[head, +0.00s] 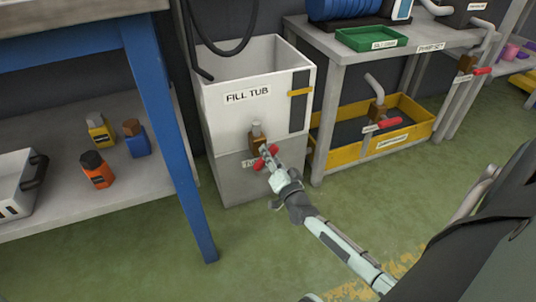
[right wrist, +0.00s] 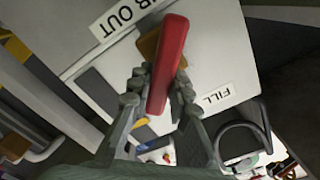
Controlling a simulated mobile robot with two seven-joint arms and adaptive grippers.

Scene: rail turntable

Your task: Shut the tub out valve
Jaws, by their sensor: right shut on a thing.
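The white fill tub (head: 222,122) stands on a grey base between the workbenches. The tub out valve has a brass body (head: 256,141) low on its front and a red lever handle (head: 260,165). My right gripper (head: 268,157) is at the valve, shut on the red handle. In the right wrist view the red handle (right wrist: 168,62) lies between the two fingers (right wrist: 158,92), with the brass body (right wrist: 149,42) behind it and the "TUB OUT" label (right wrist: 122,14) beside it. In the head view the gripper partly hides the handle and label. My left gripper is out of view.
A blue-legged bench (head: 165,110) with bottles on its lower shelf stands left. Right is a grey bench (head: 335,110) with a green tray (head: 371,39); a yellow containment tray (head: 385,143) with another red-handled valve (head: 390,122) sits beneath. The green floor in front is clear.

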